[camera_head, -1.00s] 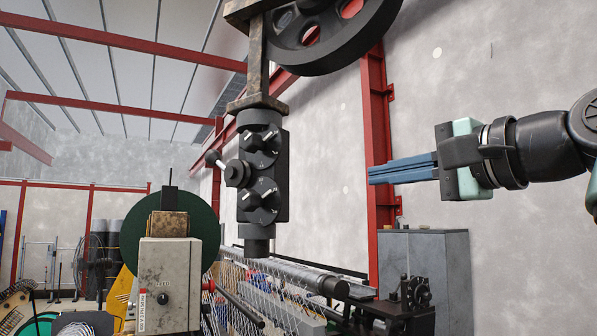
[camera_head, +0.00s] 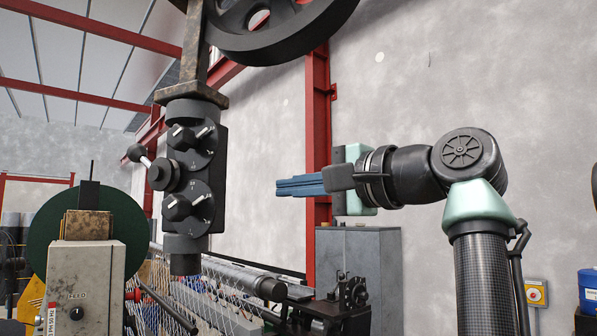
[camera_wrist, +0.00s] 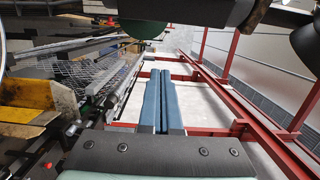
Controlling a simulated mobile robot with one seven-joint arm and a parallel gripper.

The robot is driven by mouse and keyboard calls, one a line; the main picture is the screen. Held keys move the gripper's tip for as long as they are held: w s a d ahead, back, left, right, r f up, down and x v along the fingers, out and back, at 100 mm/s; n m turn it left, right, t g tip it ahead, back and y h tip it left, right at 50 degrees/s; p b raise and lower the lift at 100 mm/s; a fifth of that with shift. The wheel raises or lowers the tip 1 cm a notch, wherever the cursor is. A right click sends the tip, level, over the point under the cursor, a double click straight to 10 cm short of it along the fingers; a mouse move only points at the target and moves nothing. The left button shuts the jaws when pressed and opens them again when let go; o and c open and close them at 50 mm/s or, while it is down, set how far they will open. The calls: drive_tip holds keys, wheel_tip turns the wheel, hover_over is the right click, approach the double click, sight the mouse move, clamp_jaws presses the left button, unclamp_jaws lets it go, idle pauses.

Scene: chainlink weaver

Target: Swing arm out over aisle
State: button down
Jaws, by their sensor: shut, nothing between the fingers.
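My gripper (camera_head: 300,186) has two long blue fingers that lie together, shut and empty. In the head view it points left, in mid-air, right of the black control box (camera_head: 194,170) with several knobs that hangs from a rusty post. A gap shows between the fingertips and the box. In the wrist view the closed fingers (camera_wrist: 157,100) point away over a pale floor strip (camera_wrist: 185,100), with the chainlink mesh (camera_wrist: 98,75) to their left. Whether that strip is the aisle, I cannot tell.
A large black wheel (camera_head: 275,35) hangs above the control box. A grey machine housing (camera_head: 85,285) with a green disc (camera_head: 45,230) stands at left. A grey cabinet (camera_head: 358,258) and red column (camera_head: 317,120) stand behind my gripper. Red rails (camera_wrist: 235,120) run at right in the wrist view.

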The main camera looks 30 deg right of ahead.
drive_tip(key=w+a+p, duration=0.3)
drive_tip(key=a+p, duration=0.1)
drive_tip(key=a, duration=0.1)
drive_tip(key=shift+w+p, duration=0.2)
drive_tip(key=shift+p, duration=0.15)
drive_tip(key=shift+s+a, duration=0.1)
drive_tip(key=shift+a, duration=0.05)
